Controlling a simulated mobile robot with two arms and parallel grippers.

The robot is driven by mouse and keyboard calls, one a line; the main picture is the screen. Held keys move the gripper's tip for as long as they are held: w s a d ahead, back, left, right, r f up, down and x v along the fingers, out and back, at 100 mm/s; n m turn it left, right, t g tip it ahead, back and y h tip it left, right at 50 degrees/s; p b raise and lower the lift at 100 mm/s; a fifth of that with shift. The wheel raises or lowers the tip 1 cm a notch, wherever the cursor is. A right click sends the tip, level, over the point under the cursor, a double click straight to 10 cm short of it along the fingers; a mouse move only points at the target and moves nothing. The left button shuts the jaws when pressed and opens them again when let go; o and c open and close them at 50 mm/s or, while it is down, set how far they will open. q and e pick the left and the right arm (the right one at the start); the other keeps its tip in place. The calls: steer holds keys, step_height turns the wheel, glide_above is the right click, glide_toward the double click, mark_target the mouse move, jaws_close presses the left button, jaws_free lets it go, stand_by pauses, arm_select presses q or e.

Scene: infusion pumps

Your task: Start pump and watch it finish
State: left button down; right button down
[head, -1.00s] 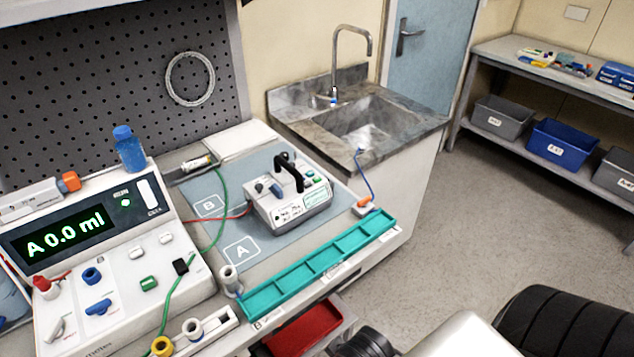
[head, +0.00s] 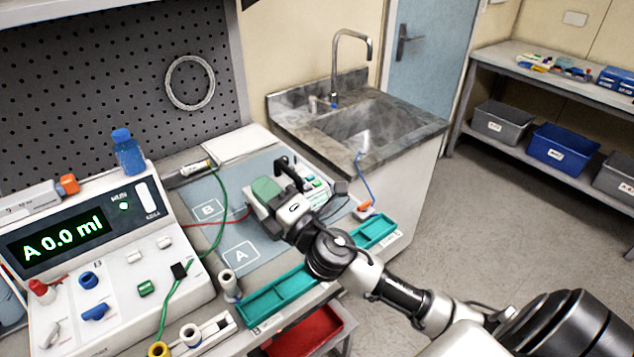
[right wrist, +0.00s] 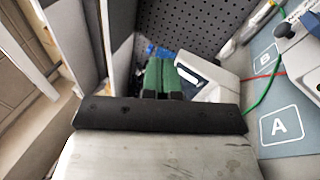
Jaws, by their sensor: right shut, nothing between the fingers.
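The large white pump console (head: 130,262) stands at the left in the head view. Its display (head: 62,242) reads "A 0.0 ml" in green. A smaller pump with a black handle (head: 322,190) stands on the grey mat (head: 238,258), largely hidden by my right gripper and wrist. My right gripper (head: 265,188) is shut and empty, over the near left part of the small pump; contact cannot be told. Its green fingers also show together in the right wrist view (right wrist: 160,76). My left gripper is not in view.
A teal tray (head: 270,298) runs along the counter's front edge, partly under my right arm. Green and red leads cross the mat. A sink (head: 358,122) lies behind, and a red bin (head: 305,332) sits below.

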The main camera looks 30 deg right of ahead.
steer(key=w+n+g+y, duration=0.3)
steer(key=n+g, duration=0.2)
steer(key=n, duration=0.6)
steer(key=w+n+g+y, duration=0.3)
steer(key=n+g+y, duration=0.1)
steer(key=n, duration=0.6)
steer(key=w+d+n+g+h, duration=0.1)
steer(key=d+h, duration=0.3)
steer(key=d, duration=0.4)
steer(key=w+d+n+g+h, duration=0.2)
steer(key=d+h, duration=0.3)
steer(key=d, duration=0.4)
steer(key=shift+r+n+h, duration=0.15)
steer(key=shift+n+h, duration=0.15)
steer(key=shift+n, duration=0.2)
steer(key=b, duration=0.5)
glide_above(316, 184)
step_height(316, 184, down, 8)
steer(key=shift+d+r, duration=0.1)
steer(key=shift+r, duration=0.05)
steer(key=shift+f, duration=0.6)
steer(key=shift+b, duration=0.35)
